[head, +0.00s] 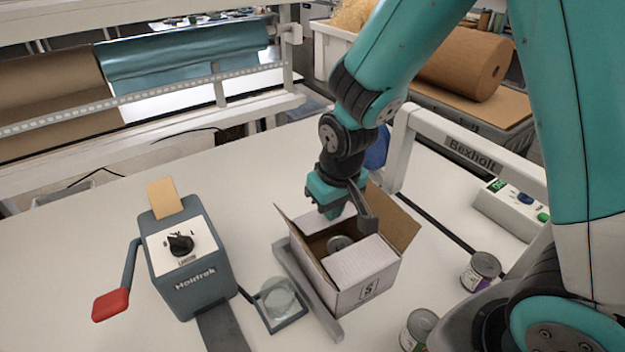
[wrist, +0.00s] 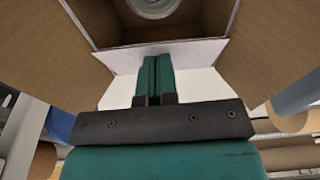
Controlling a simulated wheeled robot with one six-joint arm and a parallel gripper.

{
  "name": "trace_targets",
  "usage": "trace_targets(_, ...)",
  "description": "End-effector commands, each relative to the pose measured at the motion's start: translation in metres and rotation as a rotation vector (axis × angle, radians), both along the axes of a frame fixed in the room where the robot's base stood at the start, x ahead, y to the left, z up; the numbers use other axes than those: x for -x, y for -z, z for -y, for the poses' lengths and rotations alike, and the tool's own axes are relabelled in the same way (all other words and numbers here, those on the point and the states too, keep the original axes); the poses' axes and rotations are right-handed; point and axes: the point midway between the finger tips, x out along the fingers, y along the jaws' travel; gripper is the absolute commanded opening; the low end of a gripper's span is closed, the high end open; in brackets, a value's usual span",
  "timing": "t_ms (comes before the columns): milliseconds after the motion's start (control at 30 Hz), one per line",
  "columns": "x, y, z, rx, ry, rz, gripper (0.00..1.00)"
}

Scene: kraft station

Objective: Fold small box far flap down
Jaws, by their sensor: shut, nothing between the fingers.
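The small box (head: 362,290) stands open on the table, white outside and brown inside. Its far flap (head: 318,224) shows its white side and leans inward over the far part of the opening. This flap also shows in the wrist view (wrist: 120,58). My gripper (head: 350,212) is shut and empty at the far flap; its fingers (wrist: 154,62) lie over the white face, and contact is hard to tell. The near flap (head: 358,262) lies folded in. The left flap (head: 291,236) and right flap (head: 395,222) stand open. A can (head: 339,243) sits inside the box.
A grey tape dispenser (head: 188,262) with a red-handled lever stands left. A glass dish on a small stand (head: 278,298) is close to the box's left. Two cans (head: 481,270), (head: 418,328) stand right. A control box (head: 512,208) is at the right edge.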

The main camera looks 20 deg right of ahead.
Motion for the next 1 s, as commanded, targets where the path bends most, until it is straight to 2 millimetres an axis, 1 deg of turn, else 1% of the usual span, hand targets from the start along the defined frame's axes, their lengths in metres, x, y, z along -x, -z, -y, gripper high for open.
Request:
trace_targets(433, -0.0001, -0.0004, 0.0, 0.0, 0.0, 0.0, 0.0)
trace_targets(1000, -0.0002, 0.0079, 0.0, 0.0, 0.0, 0.0, 0.0)
